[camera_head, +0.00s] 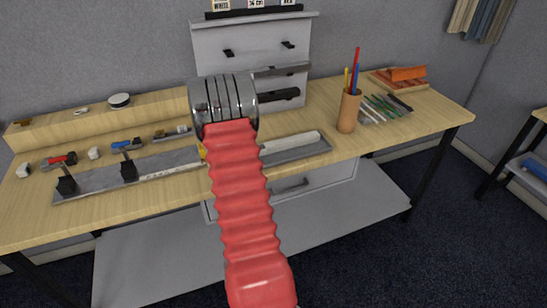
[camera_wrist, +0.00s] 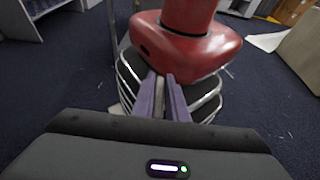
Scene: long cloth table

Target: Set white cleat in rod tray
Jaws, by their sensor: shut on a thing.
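In the wrist view my gripper (camera_wrist: 162,84) has its two purple fingers close together with a narrow pale strip between them. It is shut on this pale thing (camera_wrist: 160,97), mostly hidden by the fingers; I cannot tell whether it is the white cleat. In the head view my red ribbed arm stands in front of the table, and the gripper cannot be made out there. A shallow grey tray (camera_head: 323,148) right of my arm holds a long white rod (camera_head: 291,143); it looks like the rod tray. A small whitish piece (camera_head: 81,111) lies on the wooden shelf.
On the left of the table (camera_head: 225,198) are a long grey board (camera_head: 95,187) with black clamps, a red-handled clamp (camera_head: 62,159), a blue one (camera_head: 127,145) and small white blocks (camera_head: 94,152). A pencil cup (camera_head: 347,112) and a tool tray (camera_head: 372,120) stand right.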

